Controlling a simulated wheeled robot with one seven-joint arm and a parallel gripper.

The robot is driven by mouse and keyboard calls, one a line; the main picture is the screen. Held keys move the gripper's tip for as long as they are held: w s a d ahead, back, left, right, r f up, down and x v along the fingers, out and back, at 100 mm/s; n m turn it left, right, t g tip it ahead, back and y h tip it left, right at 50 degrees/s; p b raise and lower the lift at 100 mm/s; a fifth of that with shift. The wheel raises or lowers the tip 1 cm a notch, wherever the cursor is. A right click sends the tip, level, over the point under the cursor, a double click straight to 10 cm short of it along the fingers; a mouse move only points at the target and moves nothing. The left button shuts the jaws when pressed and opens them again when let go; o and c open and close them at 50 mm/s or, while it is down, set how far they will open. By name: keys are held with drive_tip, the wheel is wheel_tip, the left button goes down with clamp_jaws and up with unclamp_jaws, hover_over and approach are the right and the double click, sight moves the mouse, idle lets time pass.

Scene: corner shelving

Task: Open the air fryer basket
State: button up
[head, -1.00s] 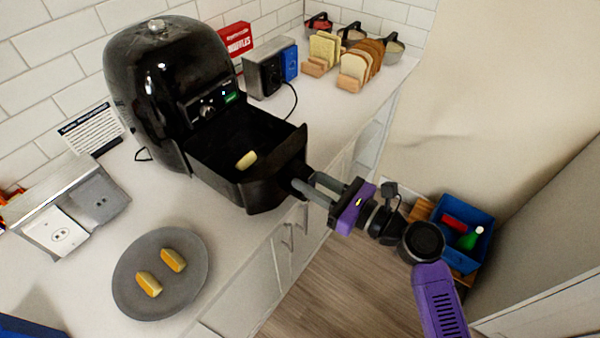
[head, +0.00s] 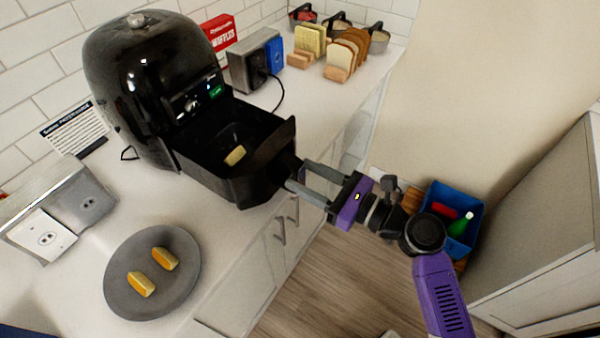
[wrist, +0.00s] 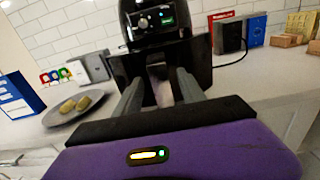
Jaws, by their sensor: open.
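The black air fryer (head: 140,85) stands on the counter at the upper left in the head view. Its basket (head: 232,190) is pulled out toward the lower right, and one yellowish piece of food (head: 235,155) lies inside. My gripper (head: 296,173) is at the basket's front, its two fingers apart on either side of the handle. The fingertips and the handle overlap there, so I cannot tell if they touch. In the wrist view the handle (wrist: 158,85) shows between the open fingers, with the air fryer (wrist: 155,25) behind.
A grey plate (head: 125,300) with two yellow-orange pieces lies on the counter at the lower left. A metal toaster (head: 250,62), waffle box (head: 219,33) and bread slices (head: 345,55) stand behind. A blue bin (head: 463,205) is on the floor at right.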

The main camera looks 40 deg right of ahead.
drive_tip(key=v, duration=0.6)
drive_tip(key=shift+b, duration=0.45)
